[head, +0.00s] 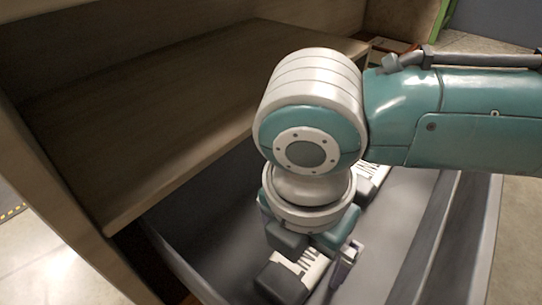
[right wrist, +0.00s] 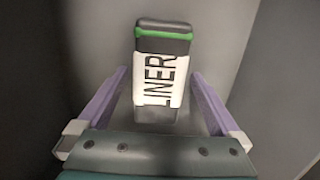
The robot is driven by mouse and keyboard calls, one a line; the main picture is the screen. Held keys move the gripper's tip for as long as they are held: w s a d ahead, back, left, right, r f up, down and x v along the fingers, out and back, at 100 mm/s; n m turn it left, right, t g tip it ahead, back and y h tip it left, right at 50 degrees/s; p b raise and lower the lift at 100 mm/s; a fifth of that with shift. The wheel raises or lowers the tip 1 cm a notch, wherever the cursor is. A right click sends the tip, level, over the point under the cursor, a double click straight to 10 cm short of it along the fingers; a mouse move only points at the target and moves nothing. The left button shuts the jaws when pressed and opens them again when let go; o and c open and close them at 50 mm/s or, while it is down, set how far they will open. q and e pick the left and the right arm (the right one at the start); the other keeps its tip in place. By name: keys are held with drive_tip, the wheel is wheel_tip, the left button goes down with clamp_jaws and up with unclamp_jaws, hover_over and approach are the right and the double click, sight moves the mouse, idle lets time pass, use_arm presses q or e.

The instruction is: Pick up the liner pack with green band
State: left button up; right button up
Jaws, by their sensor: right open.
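The liner pack with green band (right wrist: 160,78) shows in the right wrist view. It is dark, with a white label reading "LINER" and a green band near its far end. My right gripper (right wrist: 160,92) is open, its two purple fingers on either side of the pack's near part, with a gap on each side. In the head view, my right gripper (head: 318,262) points down into a grey drawer (head: 405,235) over a pack with a white label (head: 307,268); its band is hidden there. My left gripper is not in view.
Another white-labelled pack (head: 374,178) lies farther back in the drawer, partly hidden by my right arm. A wooden shelf board (head: 170,110) overhangs the drawer's left side. The drawer floor to the right of the packs is bare.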

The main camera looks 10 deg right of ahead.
drive_tip(key=shift+c, duration=0.2)
drive_tip(key=c, duration=1.3)
drive_tip(key=shift+r, duration=0.1)
